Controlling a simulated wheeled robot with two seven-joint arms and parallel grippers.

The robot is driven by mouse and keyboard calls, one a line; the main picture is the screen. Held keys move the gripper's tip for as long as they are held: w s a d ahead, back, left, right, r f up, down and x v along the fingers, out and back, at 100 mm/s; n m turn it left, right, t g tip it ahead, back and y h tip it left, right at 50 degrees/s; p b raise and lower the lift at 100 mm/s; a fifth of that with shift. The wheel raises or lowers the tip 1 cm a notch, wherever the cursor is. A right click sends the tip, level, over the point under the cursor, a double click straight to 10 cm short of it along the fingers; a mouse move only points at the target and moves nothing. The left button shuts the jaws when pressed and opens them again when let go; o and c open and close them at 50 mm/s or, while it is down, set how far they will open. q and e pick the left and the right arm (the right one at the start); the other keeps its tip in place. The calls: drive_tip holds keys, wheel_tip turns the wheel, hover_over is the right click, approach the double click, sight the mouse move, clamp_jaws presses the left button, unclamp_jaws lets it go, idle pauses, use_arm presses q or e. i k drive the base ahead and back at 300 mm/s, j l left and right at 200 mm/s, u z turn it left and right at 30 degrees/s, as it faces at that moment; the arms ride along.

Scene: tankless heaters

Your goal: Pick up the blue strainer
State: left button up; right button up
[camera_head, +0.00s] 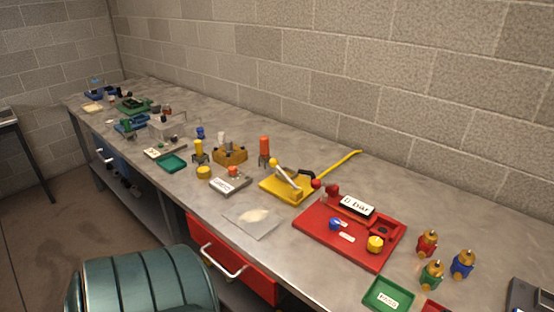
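Several small blue things are in view, and I cannot tell for sure which is the blue strainer. A small blue piece (201,132) stands on the bench behind a yellow-topped part. A blue knob-like piece (335,224) sits on the red board (312,237). A blue-bodied fitting with a brass top (463,264) stands at the right, beside a red one and a green one. More blue parts (95,91) are at the far left end, too small to make out. Neither of my grippers shows in this view.
The long grey bench (330,175) runs along a block wall. A yellow lever tool (293,183), a white sheet (252,219) and a green tray (388,294) lie on it. A red drawer (230,262) is below. A green ribbed rounded thing (142,282) stands in front.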

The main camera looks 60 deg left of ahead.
sight(200, 130)
drive_tip(key=k+j+u, duration=0.5)
drive_tip(key=j, duration=0.15)
drive_tip(key=k+j+u, duration=0.3)
drive_tip(key=j+u, duration=0.25)
drive_tip(key=j, duration=0.25)
